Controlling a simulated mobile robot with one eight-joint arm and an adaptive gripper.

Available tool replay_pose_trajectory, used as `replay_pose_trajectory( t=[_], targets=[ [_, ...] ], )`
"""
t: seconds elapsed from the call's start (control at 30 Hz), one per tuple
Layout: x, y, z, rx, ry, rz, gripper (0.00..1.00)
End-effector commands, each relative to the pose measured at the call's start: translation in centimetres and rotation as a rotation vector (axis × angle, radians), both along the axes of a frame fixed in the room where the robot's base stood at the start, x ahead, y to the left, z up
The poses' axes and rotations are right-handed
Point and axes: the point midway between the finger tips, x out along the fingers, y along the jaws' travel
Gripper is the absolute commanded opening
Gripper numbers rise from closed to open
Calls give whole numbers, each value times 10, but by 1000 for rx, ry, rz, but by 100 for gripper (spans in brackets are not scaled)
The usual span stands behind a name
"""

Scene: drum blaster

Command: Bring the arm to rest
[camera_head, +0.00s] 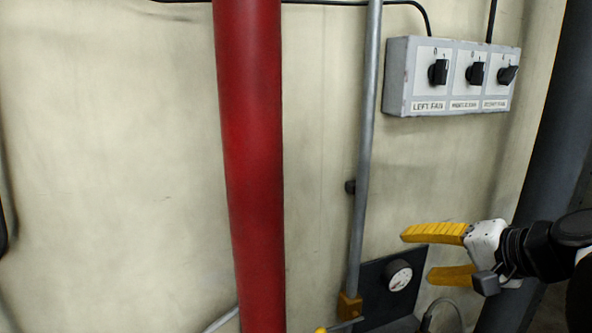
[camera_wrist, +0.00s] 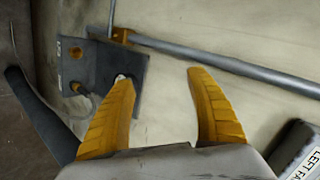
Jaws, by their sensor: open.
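My gripper (camera_head: 420,256) has two yellow fingers and reaches in from the right in the head view. Its fingers are apart and nothing shows between them. It is below the grey switch box and close to the dark gauge panel, with a finger overlapping that panel's right part in the picture. In the wrist view my gripper (camera_wrist: 162,74) shows both fingers spread, with the pale wall behind the gap. I cannot tell its exact distance from the wall.
A grey switch box (camera_head: 395,85) with three black knobs hangs on the wall. A red pipe (camera_head: 250,150) and a thin grey pipe (camera_head: 364,130) run vertically. The dark panel (camera_head: 375,285) carries a round gauge (camera_head: 399,276). A dark column (camera_head: 560,120) stands at right. The left wall is mostly bare.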

Motion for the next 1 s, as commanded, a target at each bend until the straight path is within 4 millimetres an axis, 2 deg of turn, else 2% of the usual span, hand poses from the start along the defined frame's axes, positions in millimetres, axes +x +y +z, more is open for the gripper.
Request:
replay_pose_trajectory(
  t=[0.03,0.1,0.17,0.2,0.3,0.4,0.5,0.6,1.0],
  targets=[
    [-13,18,-57,-77,30,43,65],
    [-33,33,-112,-198,67,99,65],
    [-49,42,-157,-305,90,145,65],
    [-60,47,-185,-377,102,178,65],
    [-83,52,-249,-555,115,253,65],
    [-100,52,-296,-707,111,315,65],
    [-110,50,-325,-819,98,358,65],
    [-116,48,-339,-888,89,383,65],
    [-117,46,-339,-916,86,391,65]
  ],
)
